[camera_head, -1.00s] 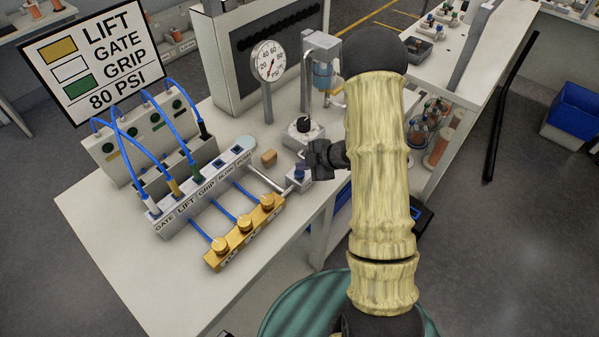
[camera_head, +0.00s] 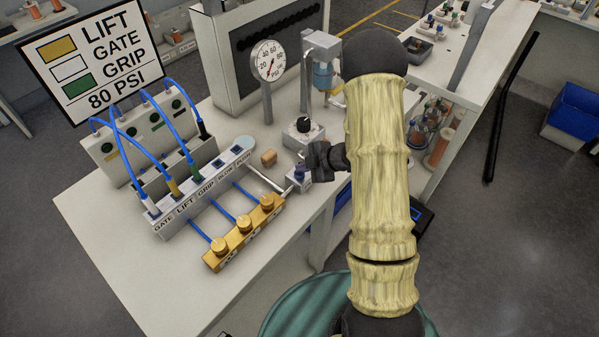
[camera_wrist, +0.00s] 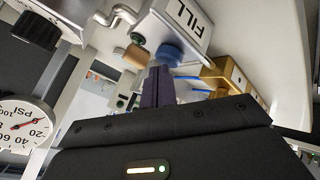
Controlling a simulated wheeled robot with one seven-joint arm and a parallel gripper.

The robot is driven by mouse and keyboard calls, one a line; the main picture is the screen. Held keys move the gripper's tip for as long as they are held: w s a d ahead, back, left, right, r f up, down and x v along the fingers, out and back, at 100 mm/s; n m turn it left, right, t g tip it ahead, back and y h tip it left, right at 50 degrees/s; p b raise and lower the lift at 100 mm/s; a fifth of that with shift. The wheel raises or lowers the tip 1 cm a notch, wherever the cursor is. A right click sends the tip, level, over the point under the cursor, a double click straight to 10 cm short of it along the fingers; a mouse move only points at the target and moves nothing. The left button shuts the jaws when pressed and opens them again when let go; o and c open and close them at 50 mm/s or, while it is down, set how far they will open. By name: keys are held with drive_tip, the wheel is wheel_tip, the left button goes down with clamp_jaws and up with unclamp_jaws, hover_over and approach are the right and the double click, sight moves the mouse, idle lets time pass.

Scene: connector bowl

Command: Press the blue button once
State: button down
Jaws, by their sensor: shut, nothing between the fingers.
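The blue button (camera_wrist: 170,54) is a round knob on the white box labelled FILL (camera_wrist: 184,22) in the wrist view. My gripper (camera_wrist: 158,70) is shut and empty, its dark purple fingers side by side. The fingertips overlap the button's near edge in the wrist view; I cannot tell whether they touch it. In the head view my gripper (camera_head: 301,171) is just over the small FILL box (camera_head: 299,185) at the table's right edge. There the fingers largely hide the button.
A pressure gauge (camera_head: 269,61) stands behind, its needle low on the dial. A box with a black knob (camera_head: 303,127) is close behind my gripper. A brass manifold (camera_head: 242,236) and a labelled GATE, LIFT, GRIP block (camera_head: 187,205) with blue hoses lie to the left.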

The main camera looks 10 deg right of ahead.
sight(303, 174)
drive_tip(key=shift+f, duration=0.25)
idle(0.6)
drive_tip(key=shift+r+p, duration=0.65)
drive_tip(key=shift+r, duration=0.3)
drive_tip(key=shift+r+p, duration=2.15)
drive_tip(key=shift+r, duration=0.35)
drive_tip(key=shift+r, duration=0.1)
